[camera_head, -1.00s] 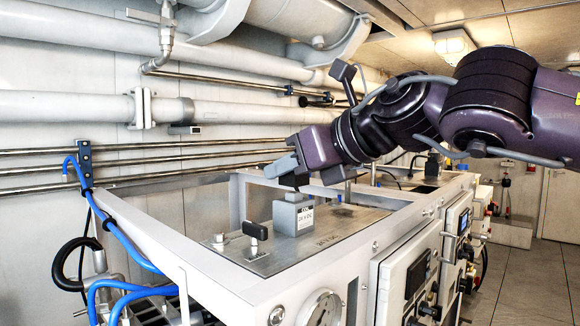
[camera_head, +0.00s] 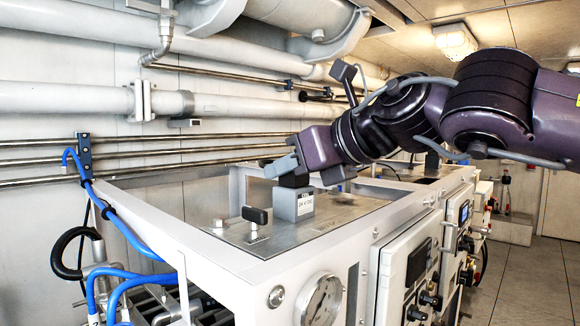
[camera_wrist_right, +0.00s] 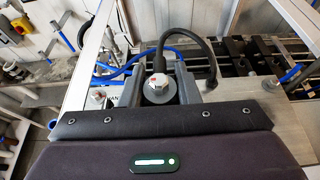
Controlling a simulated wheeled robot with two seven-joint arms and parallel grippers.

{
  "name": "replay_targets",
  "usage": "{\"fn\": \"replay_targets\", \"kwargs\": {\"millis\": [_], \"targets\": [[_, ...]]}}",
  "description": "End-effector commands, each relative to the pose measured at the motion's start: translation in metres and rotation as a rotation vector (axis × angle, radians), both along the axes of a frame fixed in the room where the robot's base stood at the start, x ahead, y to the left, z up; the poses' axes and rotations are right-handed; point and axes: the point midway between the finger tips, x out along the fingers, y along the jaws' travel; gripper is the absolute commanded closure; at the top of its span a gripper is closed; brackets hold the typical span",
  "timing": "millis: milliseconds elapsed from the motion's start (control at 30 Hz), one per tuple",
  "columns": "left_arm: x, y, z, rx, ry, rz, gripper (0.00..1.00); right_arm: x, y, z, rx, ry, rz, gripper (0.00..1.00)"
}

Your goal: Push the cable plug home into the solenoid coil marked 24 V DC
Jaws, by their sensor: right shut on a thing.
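The solenoid coil (camera_head: 294,205) is a grey block with a white 24 V DC label, upright on the metal plate (camera_head: 235,238) of the frame. My right gripper (camera_head: 283,168) comes in from the right above it, shut on the black cable plug (camera_head: 293,181). The plug shows just over the coil's top with no clear gap; how deep it sits cannot be told. In the right wrist view the grey fingers of my right gripper (camera_wrist_right: 155,95) flank a round part with a hex nut (camera_wrist_right: 159,84). A black cable (camera_wrist_right: 190,40) arches there to the right. My left gripper is out of view.
A black-handled valve (camera_head: 254,216) stands on the plate left of the coil. The raised frame rim (camera_head: 350,243) borders the plate. A gauge (camera_head: 320,300) and control boxes face the front. Blue hoses (camera_head: 125,240) run at the left.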

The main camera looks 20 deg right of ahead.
Motion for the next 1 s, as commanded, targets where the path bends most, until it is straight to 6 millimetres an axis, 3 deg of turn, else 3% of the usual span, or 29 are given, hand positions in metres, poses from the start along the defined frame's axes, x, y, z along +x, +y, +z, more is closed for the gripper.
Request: {"fn": "replay_targets", "kwargs": {"millis": [67, 100, 267, 633, 1000], "targets": [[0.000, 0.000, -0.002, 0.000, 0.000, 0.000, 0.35, 0.000, 0.000, -0.004, -0.001, 0.004, 0.001, 0.88], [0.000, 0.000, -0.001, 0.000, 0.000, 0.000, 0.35, 0.000, 0.000, -0.003, 0.000, 0.004, 0.001, 0.67], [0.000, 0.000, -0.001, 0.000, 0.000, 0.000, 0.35, 0.000, 0.000, -0.003, -0.001, 0.004, 0.000, 0.46], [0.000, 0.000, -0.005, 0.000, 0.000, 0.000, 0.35, -0.006, -0.003, 0.000, -0.001, 0.001, -0.001, 0.46], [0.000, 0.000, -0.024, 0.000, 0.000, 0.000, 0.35, -0.056, -0.023, 0.021, -0.001, 0.000, -0.002, 0.46]]}}
